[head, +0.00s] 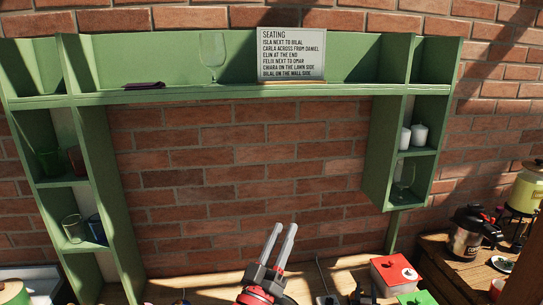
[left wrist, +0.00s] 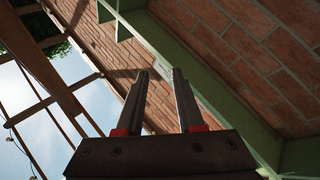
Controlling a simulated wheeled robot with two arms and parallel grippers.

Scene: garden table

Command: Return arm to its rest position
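My left gripper (head: 282,226) stands in front of the brick wall at the bottom middle of the head view. Its two grey fingers point up and lean slightly right, with red at their base. In the left wrist view the fingers (left wrist: 159,73) stand apart with nothing between them, so it is open and empty. That view looks up past a green frame, brick wall and sky. The rest of my left arm is mostly cut off below the head view. I cannot make out my right gripper in either view.
A green shelf unit (head: 200,98) frames the brick wall, holding a seating sign (head: 291,54), glasses and candles (head: 419,134). A red box (head: 395,272), a green box (head: 417,298) and a dark pot (head: 467,235) stand at lower right. The wall space around the fingers is clear.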

